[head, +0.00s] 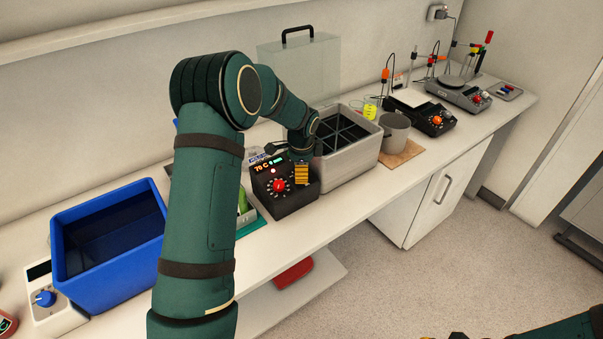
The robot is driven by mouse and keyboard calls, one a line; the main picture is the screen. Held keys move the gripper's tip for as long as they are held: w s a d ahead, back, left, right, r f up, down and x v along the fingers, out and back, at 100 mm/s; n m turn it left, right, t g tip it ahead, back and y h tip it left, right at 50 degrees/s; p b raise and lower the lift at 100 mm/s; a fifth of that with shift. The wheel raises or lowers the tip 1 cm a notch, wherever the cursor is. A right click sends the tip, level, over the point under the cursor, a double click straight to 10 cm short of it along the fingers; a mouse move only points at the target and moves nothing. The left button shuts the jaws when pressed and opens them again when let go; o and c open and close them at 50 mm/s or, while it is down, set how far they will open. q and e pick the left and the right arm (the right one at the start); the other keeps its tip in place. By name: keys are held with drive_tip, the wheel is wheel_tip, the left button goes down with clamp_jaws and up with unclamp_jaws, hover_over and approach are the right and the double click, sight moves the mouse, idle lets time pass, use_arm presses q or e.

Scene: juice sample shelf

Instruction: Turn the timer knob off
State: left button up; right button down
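A black control box (287,203) with a lit display reading about 70 C stands on the bench at the centre. A red knob (279,186) with a ring of white marks sits on its sloped face. My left gripper (301,175), with yellow finger pads, points down by the right side of this face, just right of the red knob. Contact and finger opening are unclear. A white device with a blue knob (45,298) stands at the far left. No label shows which knob is the timer. My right gripper (445,337) is mostly cut off at the bottom edge.
A grey bath (350,172) stands right of the black box, a blue bin (105,275) to the left. A grey pot (395,132) and devices with orange (437,120) and red knobs (477,98) are farther right.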

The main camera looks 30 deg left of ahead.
use_arm(q)
drive_tip(key=shift+x, duration=1.6)
clamp_jaws()
